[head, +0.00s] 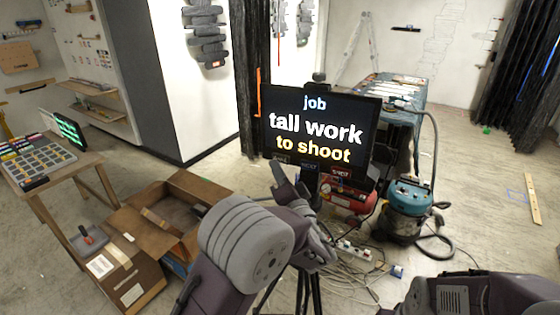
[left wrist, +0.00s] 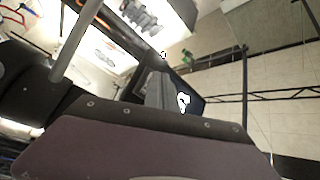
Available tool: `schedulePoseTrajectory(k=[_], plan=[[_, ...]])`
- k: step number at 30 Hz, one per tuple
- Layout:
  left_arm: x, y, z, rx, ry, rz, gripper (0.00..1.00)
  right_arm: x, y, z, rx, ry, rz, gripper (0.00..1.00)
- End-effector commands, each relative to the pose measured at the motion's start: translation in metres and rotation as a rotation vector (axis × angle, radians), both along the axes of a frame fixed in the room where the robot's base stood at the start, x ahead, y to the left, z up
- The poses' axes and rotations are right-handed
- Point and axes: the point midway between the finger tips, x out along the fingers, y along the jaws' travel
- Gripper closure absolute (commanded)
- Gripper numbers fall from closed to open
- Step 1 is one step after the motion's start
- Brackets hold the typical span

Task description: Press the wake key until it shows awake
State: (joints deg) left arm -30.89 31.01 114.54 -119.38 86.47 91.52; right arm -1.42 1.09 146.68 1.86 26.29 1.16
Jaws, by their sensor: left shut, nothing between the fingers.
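A black screen (head: 318,130) on a stand reads "job", "tall work", "to shoot" in the head view. Along its lower edge sit a dark label or key (head: 280,158), a bluish one (head: 309,166) and a red one (head: 342,172). Their lettering is too small to read surely, so I cannot tell which is the wake key, and no "awake" shows. My left gripper (head: 281,178) is shut and empty, its tip just below the dark left label; I cannot tell if it touches. The left wrist view shows the tilted dark screen edge (left wrist: 189,92) beyond my gripper. My right gripper is out of view.
A teal vacuum (head: 408,205), a red machine (head: 347,195) and tangled cables with a power strip (head: 354,250) lie behind and right of the stand. Floor at right is mostly clear.

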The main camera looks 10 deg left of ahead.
Motion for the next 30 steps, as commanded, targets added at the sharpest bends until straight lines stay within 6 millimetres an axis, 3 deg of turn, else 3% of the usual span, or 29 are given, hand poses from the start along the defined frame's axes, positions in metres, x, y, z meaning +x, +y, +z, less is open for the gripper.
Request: schedulePoseTrajectory(k=[15,30], plan=[[-0.045,0.009,-0.002,0.0,-0.002,-0.001,1.0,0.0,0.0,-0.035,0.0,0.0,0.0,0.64],[-0.049,0.01,0.0,0.0,0.0,0.0,1.0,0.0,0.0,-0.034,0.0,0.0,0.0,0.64]])
